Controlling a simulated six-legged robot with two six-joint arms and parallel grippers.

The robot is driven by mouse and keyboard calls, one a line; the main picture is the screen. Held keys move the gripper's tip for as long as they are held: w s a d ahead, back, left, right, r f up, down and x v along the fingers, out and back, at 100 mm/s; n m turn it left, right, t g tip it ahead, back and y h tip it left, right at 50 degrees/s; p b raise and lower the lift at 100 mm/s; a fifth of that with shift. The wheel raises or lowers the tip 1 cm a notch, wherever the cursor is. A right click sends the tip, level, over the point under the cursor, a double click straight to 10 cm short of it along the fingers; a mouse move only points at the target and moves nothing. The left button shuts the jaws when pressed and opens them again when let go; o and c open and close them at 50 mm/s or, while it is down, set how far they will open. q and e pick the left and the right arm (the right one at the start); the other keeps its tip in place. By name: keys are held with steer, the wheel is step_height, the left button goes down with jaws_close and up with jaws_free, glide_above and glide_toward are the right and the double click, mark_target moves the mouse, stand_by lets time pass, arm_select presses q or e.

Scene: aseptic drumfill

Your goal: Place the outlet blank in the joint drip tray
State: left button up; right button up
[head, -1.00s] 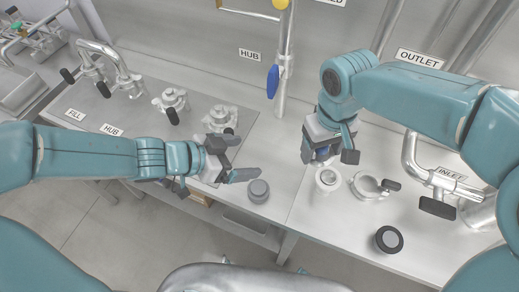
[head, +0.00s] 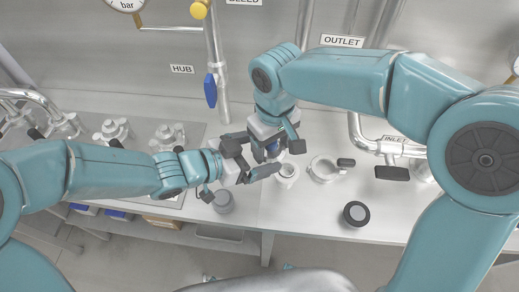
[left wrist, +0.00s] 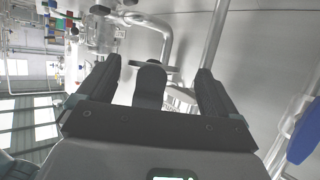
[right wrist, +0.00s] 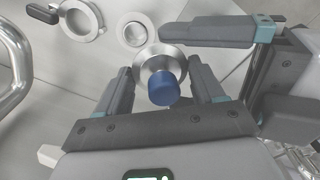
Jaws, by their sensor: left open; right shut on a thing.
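The outlet blank, a silver disc with a blue knob (right wrist: 163,85), is held between the fingers of my right gripper (right wrist: 163,88). In the head view its blue part (head: 272,150) is partly hidden by my right gripper (head: 274,144). The blank is above the bench, near a short open silver fitting (head: 287,173). My left gripper (head: 254,155) is open, its fingers just left of my right gripper. In the left wrist view a dark shape stands between the open fingers (left wrist: 152,75); I cannot tell what it is. I cannot identify the joint drip tray.
On the bench (head: 300,215) stand a grey round cup (head: 222,201), an open clamp ring (head: 326,168) and a dark round cap (head: 356,213). The inlet pipe with a black handle (head: 392,173) is at right. A blue-handled upright pipe (head: 211,90) stands behind.

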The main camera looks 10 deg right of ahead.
arm_select(q)
steer(key=shift+w+d+f, duration=0.15)
steer(key=shift+d, duration=0.25)
steer(key=c, duration=1.1)
steer(key=shift+c, duration=0.2)
arm_select(e)
steer(key=o, duration=1.2)
steer(key=shift+o, duration=0.2)
step_height(320, 180, up, 12)
steer(key=shift+f, duration=0.15)
